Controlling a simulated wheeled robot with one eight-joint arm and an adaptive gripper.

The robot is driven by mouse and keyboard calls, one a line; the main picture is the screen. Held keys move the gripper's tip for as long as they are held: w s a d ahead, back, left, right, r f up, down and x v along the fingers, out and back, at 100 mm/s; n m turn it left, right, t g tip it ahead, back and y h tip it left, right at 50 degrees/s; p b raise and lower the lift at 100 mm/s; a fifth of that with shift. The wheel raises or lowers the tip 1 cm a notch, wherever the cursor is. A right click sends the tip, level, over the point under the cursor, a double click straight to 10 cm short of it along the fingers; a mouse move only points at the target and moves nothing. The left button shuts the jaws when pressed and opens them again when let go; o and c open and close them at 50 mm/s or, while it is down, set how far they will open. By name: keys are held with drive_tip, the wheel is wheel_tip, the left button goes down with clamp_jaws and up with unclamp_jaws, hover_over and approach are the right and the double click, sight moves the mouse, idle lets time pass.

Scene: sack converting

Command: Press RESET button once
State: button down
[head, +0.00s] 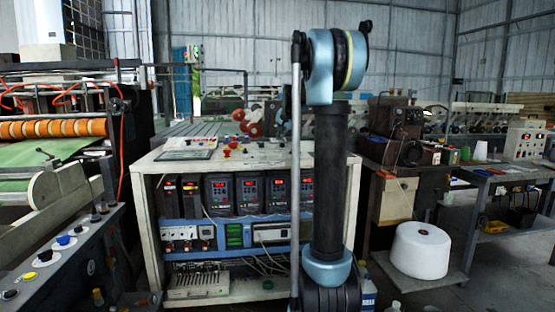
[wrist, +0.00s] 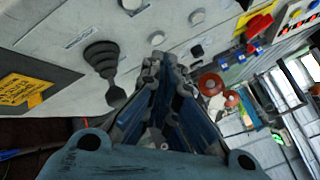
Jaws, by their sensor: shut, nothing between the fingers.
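The sloping top of a pale control desk (head: 225,150) shows in the head view, with several coloured buttons too small to read. In the wrist view its panel (wrist: 60,40) carries a black bellows joystick (wrist: 102,58) and several round grey buttons, one (wrist: 157,38) just beyond my fingertips and another (wrist: 196,16) further up. The labels are unreadable, so I cannot tell which is RESET. My gripper (wrist: 160,62) is shut and empty, over the panel. Whether it touches a button cannot be told. In the head view my arm hides part of the desk, and the gripper cannot be made out.
A yellow label (wrist: 22,90) lies beside the joystick, and red and blue switches (wrist: 255,28) sit at the upper right. Red discs (wrist: 211,84) stand beyond the fingers. In the head view, drive units (head: 250,192) fill the desk's shelf, and a white thread cone (head: 420,250) stands right.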

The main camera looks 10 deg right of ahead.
drive_tip(key=shift+f, duration=3)
drive_tip(key=shift+f, duration=0.3)
drive_tip(key=shift+s+f, duration=0.1)
drive_tip(key=shift+f, duration=0.35)
drive_tip(key=shift+r, duration=0.85)
drive_tip(key=shift+r, duration=2.55)
